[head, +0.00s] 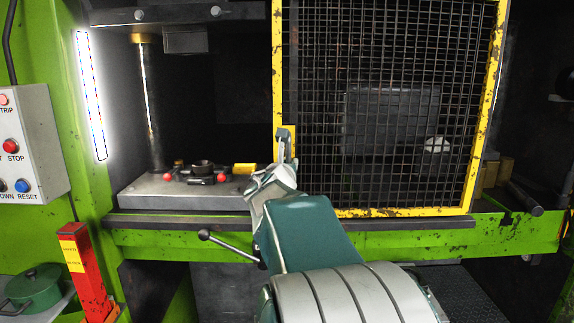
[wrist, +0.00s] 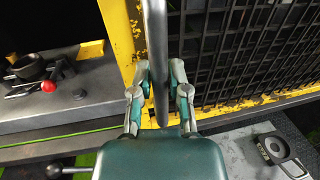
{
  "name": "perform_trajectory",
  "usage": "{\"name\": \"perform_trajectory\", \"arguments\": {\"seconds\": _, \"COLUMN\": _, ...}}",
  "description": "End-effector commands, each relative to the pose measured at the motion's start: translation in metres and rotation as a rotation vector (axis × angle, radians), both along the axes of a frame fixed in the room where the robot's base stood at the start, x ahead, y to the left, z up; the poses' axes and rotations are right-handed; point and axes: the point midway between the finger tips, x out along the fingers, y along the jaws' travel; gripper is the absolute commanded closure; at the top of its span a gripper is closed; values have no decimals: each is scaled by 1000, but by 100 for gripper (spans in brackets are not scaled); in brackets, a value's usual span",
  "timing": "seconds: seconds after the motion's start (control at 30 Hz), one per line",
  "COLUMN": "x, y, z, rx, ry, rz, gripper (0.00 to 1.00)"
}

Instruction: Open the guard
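The guard (head: 395,110) is a dark wire mesh panel in a yellow frame. It stands across the right part of the press opening in the head view. The opening to its left is uncovered. Its upright grey handle (head: 288,145) is on the lower left of the frame and shows as a vertical bar in the wrist view (wrist: 156,45). My gripper (wrist: 158,75) has one finger on each side of this bar, close against it, and looks shut on it. In the head view my gripper is partly hidden by my own arm.
Left of the guard, a grey press bed (head: 190,190) carries small tools with red knobs. A lever (head: 228,245) sticks out below the bed. A red post (head: 85,270), a green pot (head: 35,288) and a button box (head: 22,145) are at the left.

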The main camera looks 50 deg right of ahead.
Motion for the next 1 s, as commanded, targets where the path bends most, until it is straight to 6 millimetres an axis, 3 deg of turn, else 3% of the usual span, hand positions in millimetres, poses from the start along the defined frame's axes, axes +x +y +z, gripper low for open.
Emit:
{"name": "perform_trajectory", "arguments": {"seconds": 0.47, "x": -2, "y": 4, "z": 0, "rx": 0, "ry": 0, "rz": 1, "gripper": 46}}
{"name": "perform_trajectory", "arguments": {"seconds": 1.0, "x": -47, "y": 86, "z": -1, "rx": 0, "ry": -1, "rz": 3, "gripper": 46}}
